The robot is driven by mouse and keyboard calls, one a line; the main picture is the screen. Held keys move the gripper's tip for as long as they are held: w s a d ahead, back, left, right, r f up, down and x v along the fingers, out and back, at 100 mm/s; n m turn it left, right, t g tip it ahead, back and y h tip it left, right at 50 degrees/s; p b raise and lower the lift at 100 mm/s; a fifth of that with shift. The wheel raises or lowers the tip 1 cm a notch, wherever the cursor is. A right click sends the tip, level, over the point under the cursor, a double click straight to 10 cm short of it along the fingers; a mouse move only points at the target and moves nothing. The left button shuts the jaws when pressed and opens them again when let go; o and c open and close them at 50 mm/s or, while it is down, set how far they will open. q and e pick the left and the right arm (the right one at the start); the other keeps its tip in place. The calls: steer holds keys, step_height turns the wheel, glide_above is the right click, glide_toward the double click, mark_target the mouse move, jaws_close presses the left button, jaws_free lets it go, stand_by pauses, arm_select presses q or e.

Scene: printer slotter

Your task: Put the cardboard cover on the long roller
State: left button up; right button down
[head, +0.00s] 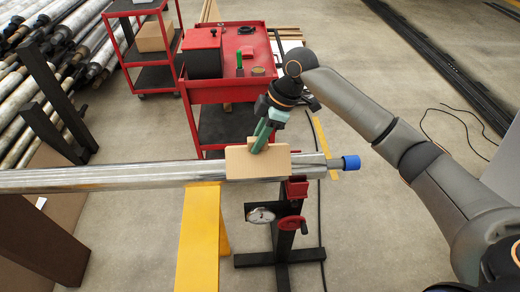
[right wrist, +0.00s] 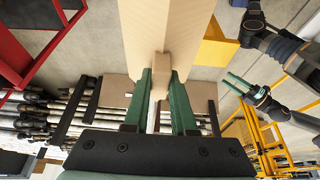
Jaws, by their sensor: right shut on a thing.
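The long roller (head: 100,178) is a shiny metal tube lying level across the head view, with a blue cap (head: 351,163) at its right end. My right gripper (head: 262,138) is shut on the tan cardboard cover (head: 258,165), which overlaps the roller near its right end. I cannot tell whether the cover touches the roller. In the right wrist view, the green fingers of my right gripper (right wrist: 161,90) pinch a small tab of the cover (right wrist: 165,30). My left gripper (right wrist: 238,85) shows at the right there, its green fingers apart and empty.
A yellow support (head: 200,235) and a black stand with a red clamp (head: 295,188) are under the roller. A red cart (head: 237,92) stands just behind. Several metal tubes (head: 60,55) lie on racks at the left. Open floor (head: 370,60) shows behind my right arm.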

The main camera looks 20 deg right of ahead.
steer(key=w+f, duration=0.1)
steer(key=w+d+f, duration=0.1)
steer(key=shift+d+f, duration=0.15)
steer(key=shift+f, duration=0.25)
steer(key=shift+w+d+f, duration=0.1)
steer(key=shift+w+f, duration=0.05)
steer(key=shift+f, duration=1.5)
steer(key=shift+f, duration=0.1)
steer(key=c, duration=0.7)
jaws_free()
steer(key=shift+c, duration=0.2)
steer(key=v, duration=1.2)
